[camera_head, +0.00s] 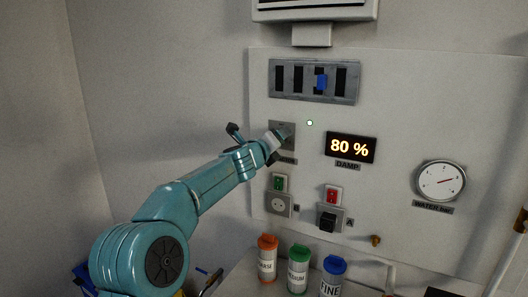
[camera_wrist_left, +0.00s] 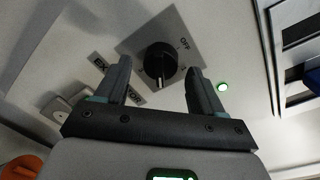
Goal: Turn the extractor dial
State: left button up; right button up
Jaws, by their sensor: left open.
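The extractor dial is a black round knob (camera_wrist_left: 160,60) with a pale pointer mark, on a grey square plate (camera_wrist_left: 185,45) in the left wrist view. OFF is printed at the plate's upper right; the pointer mark faces down in that picture, away from OFF. My left gripper (camera_wrist_left: 158,68) is open, with one finger on each side of the knob. Whether the fingers touch it I cannot tell. In the head view my left gripper (camera_head: 276,141) is at the grey plate (camera_head: 287,126) and hides the knob. My right gripper is not in view.
Orange (camera_head: 267,259), green (camera_head: 299,269) and blue-lidded (camera_head: 333,278) jars stand below the panel.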

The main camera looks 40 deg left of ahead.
pick_arm(q)
jog(key=f+b+v, duration=0.1)
jog(key=b+v, duration=0.2)
jog(key=v, duration=1.2)
jog(key=shift+r, duration=0.4)
jog(key=shift+s+d, duration=0.1)
jog(key=shift+d, duration=0.05)
